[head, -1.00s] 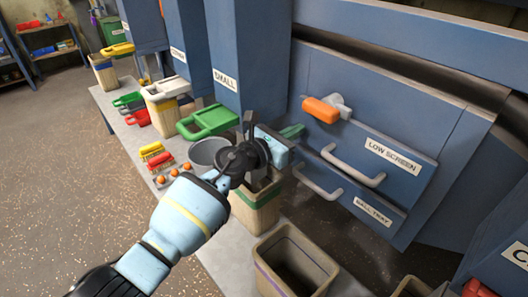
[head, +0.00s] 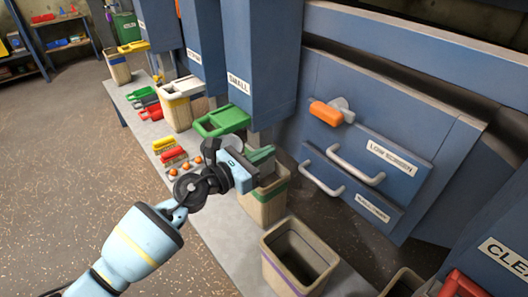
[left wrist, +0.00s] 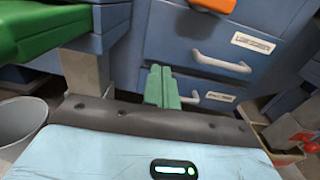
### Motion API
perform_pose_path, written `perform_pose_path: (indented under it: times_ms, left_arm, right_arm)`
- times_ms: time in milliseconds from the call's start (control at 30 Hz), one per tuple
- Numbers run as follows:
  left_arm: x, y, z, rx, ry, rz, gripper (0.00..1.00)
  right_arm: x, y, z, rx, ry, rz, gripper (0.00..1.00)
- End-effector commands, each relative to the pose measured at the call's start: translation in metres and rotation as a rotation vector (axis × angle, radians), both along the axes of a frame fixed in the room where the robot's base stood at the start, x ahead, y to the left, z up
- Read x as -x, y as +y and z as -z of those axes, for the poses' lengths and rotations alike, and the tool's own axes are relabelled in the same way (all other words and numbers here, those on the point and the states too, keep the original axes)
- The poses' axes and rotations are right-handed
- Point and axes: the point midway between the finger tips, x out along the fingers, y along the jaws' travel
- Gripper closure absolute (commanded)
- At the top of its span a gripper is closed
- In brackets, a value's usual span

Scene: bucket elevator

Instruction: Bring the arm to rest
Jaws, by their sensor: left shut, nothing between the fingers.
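My left arm comes in from the lower left in the head view. My left gripper (head: 264,154) has a light blue body and green fingers. Its fingers are together with nothing between them. It hangs over the row of bins, above a wooden bin with a green band (head: 263,206) and in front of the blue machine. In the left wrist view the closed green fingers (left wrist: 161,86) point toward the drawer fronts, and I see no contact with them. My right gripper is not in view.
The low screen drawer (head: 385,155) and the drawer below it have grey handles. An orange-handled lever (head: 326,113) sits above. A green-rimmed scoop or lid (head: 222,121), an open wooden bin (head: 300,257) and a grey bucket (left wrist: 22,122) are close by. The floor at left is clear.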

Motion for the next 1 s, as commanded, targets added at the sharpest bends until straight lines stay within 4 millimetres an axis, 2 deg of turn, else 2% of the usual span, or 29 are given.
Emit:
perform_pose_path:
  times_ms: [233, 367, 467, 667, 867, 1000]
  left_arm:
    - [0.001, 0.000, 0.002, 0.008, 0.010, -0.001, 1.00]
    - [0.013, 0.002, 0.017, 0.095, 0.102, -0.016, 1.00]
    - [0.031, 0.008, 0.039, 0.240, 0.253, -0.049, 1.00]
    - [0.076, 0.032, 0.092, 0.605, 0.634, -0.162, 1.00]
    - [0.127, 0.068, 0.148, 0.962, 0.994, -0.315, 1.00]
    - [0.170, 0.097, 0.188, 1.210, 1.225, -0.447, 1.00]
  right_arm:
    - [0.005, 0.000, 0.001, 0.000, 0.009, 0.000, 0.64]
    - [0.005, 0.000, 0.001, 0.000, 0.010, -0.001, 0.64]
    - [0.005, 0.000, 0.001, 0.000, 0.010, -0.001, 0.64]
    - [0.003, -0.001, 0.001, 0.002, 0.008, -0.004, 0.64]
    - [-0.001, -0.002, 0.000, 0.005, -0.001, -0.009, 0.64]
    - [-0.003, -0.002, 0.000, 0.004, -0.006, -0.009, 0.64]
